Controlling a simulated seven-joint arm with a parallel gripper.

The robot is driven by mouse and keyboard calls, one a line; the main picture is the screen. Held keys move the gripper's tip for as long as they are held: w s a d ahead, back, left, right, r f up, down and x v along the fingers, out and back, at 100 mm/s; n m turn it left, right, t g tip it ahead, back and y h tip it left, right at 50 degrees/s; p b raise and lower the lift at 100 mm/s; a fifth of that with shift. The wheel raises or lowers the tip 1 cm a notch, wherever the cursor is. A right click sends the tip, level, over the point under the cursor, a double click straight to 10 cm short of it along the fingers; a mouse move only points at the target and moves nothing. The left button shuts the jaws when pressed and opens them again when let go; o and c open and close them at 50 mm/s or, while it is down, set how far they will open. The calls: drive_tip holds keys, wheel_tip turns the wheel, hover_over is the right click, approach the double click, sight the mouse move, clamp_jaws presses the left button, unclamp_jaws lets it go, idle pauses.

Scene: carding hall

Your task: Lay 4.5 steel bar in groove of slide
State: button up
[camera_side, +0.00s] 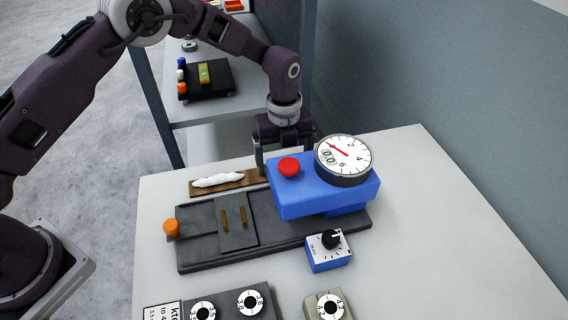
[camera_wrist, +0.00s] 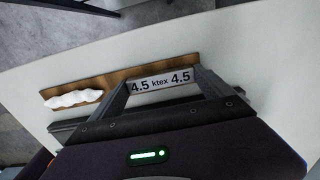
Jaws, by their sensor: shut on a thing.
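My gripper (camera_wrist: 161,82) is shut on the steel bar (camera_wrist: 160,81), a light bar marked "4.5 ktex 4.5" held across between its two fingers in the wrist view. In the side view my gripper (camera_side: 285,150) is behind the blue gauge housing (camera_side: 310,190), which hides the bar and part of the fingers. The slide (camera_side: 236,232) is a dark grey plate with two brass strips, on a long dark base (camera_side: 200,261) left of the housing. I cannot make out its groove clearly. An orange knob (camera_side: 171,228) is at the base's left end.
A wooden board (camera_side: 255,177) with a white fibre roll (camera_side: 217,180) lies behind the base. A round dial (camera_side: 343,157) and red button (camera_side: 289,166) top the housing. A blue knob box (camera_side: 328,250) and blocks with numbered discs (camera_side: 250,302) are in front. The table's right side is clear.

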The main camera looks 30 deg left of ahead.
wheel_tip(320, 180, up, 24)
drive_tip(key=m, duration=1.8)
hover_over(235, 220)
wheel_tip(235, 220, down, 21)
drive_tip(key=shift+f, duration=0.1)
drive_tip(key=shift+f, duration=0.15)
